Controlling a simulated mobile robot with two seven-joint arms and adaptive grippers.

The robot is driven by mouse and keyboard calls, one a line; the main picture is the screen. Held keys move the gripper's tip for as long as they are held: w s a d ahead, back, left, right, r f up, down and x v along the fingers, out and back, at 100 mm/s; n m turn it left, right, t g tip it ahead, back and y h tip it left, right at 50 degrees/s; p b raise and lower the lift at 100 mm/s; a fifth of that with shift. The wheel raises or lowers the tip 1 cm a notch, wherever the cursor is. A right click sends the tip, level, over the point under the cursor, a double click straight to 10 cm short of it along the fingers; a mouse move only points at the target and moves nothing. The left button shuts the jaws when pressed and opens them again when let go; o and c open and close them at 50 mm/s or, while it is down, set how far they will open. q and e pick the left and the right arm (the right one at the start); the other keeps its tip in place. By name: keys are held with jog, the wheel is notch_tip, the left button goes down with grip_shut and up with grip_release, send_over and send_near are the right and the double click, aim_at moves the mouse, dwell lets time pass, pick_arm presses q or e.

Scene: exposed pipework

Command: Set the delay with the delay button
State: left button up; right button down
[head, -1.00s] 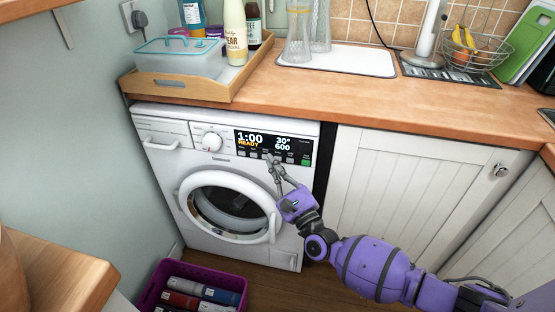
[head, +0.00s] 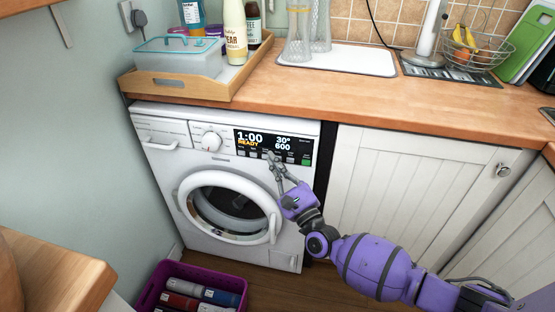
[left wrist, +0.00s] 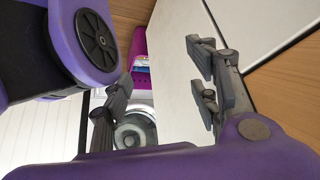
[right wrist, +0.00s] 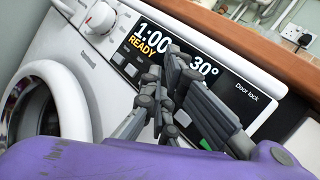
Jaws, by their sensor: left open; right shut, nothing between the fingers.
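The white washing machine (head: 160,180) stands under the counter. Its black display panel (head: 272,145) reads 1:00 READY, 30° and 600, with a row of small buttons along its lower edge. In the right wrist view the display panel (right wrist: 240,96) is close. My right gripper (head: 271,157) is shut and empty, with its tips at the button row near the panel's middle. In the right wrist view my right gripper (right wrist: 168,68) covers the middle buttons; I cannot tell contact or which is the delay button. My left gripper (left wrist: 155,92) is open and empty, seen only in its wrist view.
The round dial (head: 211,141) is left of the panel, and the round door (head: 228,207) is below. A wooden counter (head: 300,99) overhangs the machine. A purple crate (head: 150,290) with bottles is on the floor. A white cupboard (head: 400,185) is to the right.

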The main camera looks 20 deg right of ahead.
jog(key=shift+w+d+b, duration=0.2)
jog(key=shift+w+b, duration=0.1)
jog(key=shift+b, duration=0.05)
dwell(0.4)
jog(key=shift+s, duration=0.1)
jog(key=shift+s+a, duration=0.4)
jog(key=shift+s, duration=0.15)
jog(key=shift+s+a+p, duration=0.1)
jog(key=shift+p, duration=0.2)
jog(key=s+a, duration=0.1)
jog(key=s+p, duration=0.1)
jog(key=s+a, duration=0.1)
jog(key=s, duration=0.1)
jog(key=shift+a, duration=0.35)
dwell(0.6)
